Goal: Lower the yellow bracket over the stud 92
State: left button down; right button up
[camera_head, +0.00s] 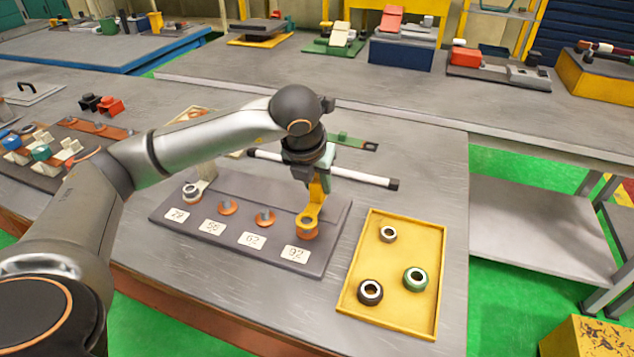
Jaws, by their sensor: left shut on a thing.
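My left gripper (311,172) is shut on the upright part of the yellow bracket (314,205). The bracket's ring end is at the stud 92 (306,234), which has an orange base behind the label 92 on the dark grey board (277,251). The ring lines up with the stud in this view. I cannot tell whether it rests on the base or hangs just above it. Studs 56 (228,207) and 62 (265,217) are bare on orange bases. A whitish bracket (193,191) stands at stud 29. My right gripper is not in view.
A yellow tray (356,294) right of the board holds a grey ring (388,234), a green ring (415,279) and a black ring (370,292). A white rod (358,176) with black ends lies behind my gripper. Bare tabletop lies in front of the board.

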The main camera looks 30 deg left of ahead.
aim_at(317, 180)
pick_arm(q)
jog(key=shift+b, duration=0.3)
dwell(0.5)
jog(key=shift+f, duration=0.15)
jog(key=shift+f+b, duration=0.45)
jog(key=shift+b, duration=0.2)
jog(key=shift+f, duration=0.1)
dwell(0.5)
jog(key=shift+f+b, duration=0.2)
jog(key=shift+b, duration=0.3)
jog(key=shift+f+b, duration=0.3)
jog(key=shift+b, duration=0.1)
dwell(0.5)
jog(key=c, duration=0.5)
grip_release()
jog(key=shift+r+p, duration=2.25)
jog(key=shift+r, duration=1.3)
